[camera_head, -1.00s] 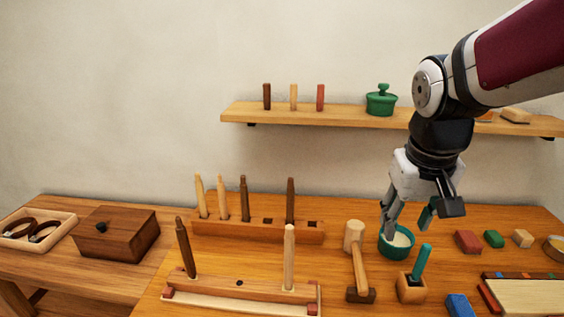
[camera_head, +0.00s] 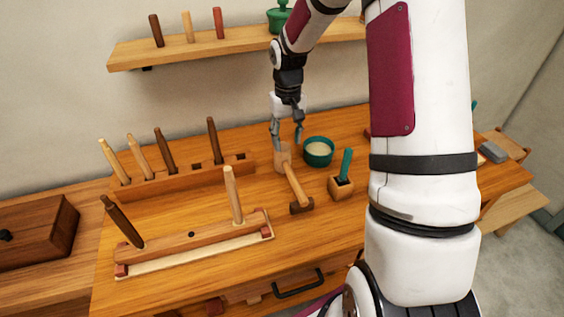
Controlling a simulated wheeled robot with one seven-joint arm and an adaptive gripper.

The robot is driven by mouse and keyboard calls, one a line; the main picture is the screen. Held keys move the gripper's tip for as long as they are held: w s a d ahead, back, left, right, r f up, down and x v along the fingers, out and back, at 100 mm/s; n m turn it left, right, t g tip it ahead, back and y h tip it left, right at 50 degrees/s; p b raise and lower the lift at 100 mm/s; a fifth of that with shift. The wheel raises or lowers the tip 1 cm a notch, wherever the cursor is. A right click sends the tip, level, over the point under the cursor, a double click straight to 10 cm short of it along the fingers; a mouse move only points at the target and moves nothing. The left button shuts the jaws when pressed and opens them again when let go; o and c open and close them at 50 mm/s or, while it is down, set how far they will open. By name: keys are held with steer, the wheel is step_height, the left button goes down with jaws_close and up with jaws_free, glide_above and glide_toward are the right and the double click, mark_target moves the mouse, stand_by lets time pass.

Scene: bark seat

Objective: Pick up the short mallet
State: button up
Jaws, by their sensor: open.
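The mallet has a pale cylindrical wooden head (camera_head: 283,160) and a light handle (camera_head: 294,183) running toward the front of the table. Its near end meets a dark brown block (camera_head: 301,206); I cannot tell how the two join. My gripper (camera_head: 287,141) is open and points down, right at the pale head. One finger overlaps the head's left side in the picture, and the other is at its upper right. I cannot tell whether either finger touches it.
A green bowl (camera_head: 318,151) stands close on the right, with a wooden block holding a green peg (camera_head: 346,164) in front of it. A peg rack (camera_head: 190,180) is behind left, and a two-peg stand (camera_head: 195,242) is front left. My arm hides the table's right part.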

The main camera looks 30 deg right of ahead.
mark_target(287, 165)
step_height(287, 165, down, 12)
steer(key=shift+s+r+p, duration=0.1)
steer(key=shift+s+p, duration=0.05)
steer(key=shift+p, duration=0.7)
jaws_close()
